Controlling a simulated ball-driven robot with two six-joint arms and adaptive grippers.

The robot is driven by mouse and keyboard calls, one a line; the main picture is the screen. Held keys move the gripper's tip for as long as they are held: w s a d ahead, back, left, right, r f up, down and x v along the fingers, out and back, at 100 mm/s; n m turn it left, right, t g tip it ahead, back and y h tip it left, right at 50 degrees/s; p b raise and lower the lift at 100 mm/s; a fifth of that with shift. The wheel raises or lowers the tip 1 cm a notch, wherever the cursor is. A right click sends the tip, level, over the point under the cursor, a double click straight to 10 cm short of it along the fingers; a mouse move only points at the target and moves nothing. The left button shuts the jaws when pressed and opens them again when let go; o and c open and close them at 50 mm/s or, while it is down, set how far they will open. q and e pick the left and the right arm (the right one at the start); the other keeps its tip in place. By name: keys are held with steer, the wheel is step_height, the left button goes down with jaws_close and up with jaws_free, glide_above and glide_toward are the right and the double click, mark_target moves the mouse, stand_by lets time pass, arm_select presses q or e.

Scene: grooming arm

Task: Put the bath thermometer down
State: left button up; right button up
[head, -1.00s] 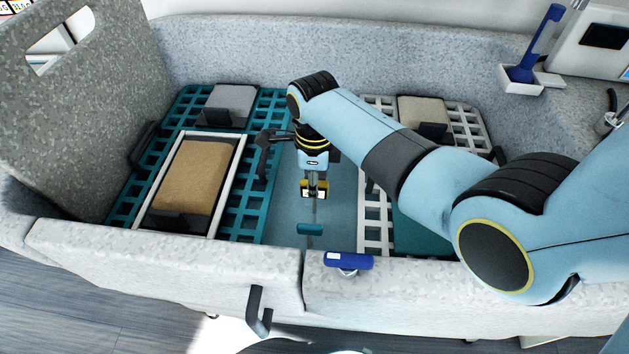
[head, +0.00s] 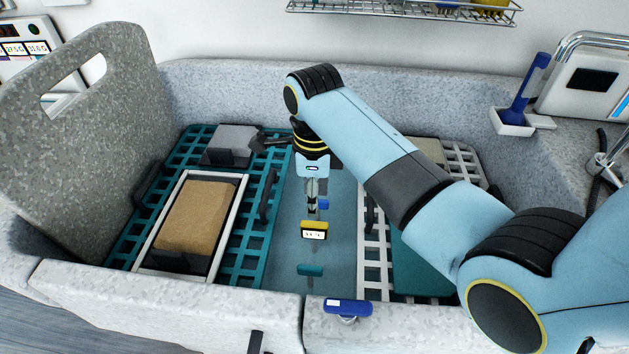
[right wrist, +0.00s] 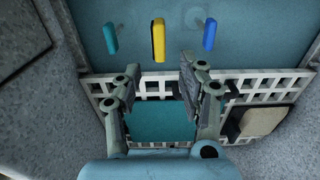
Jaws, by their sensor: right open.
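The bath thermometer (head: 314,231), yellow with a small white display, is on the bare blue-teal strip of the tub floor (head: 335,250) between the grates. It also shows in the right wrist view (right wrist: 158,40), past the fingertips. My right gripper (head: 312,203) is just behind it in the head view, open and apart from it. In the right wrist view its two fingers (right wrist: 157,76) are spread with nothing between them. My left gripper is out of view.
A teal piece (head: 310,270) and a small blue piece (head: 323,204) share the strip with the thermometer. Teal grating (head: 248,225) lies left and white grating (head: 374,250) right. A blue-handled thing (head: 347,306) is on the front rim.

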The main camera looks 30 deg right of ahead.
steer(key=shift+r, duration=1.5)
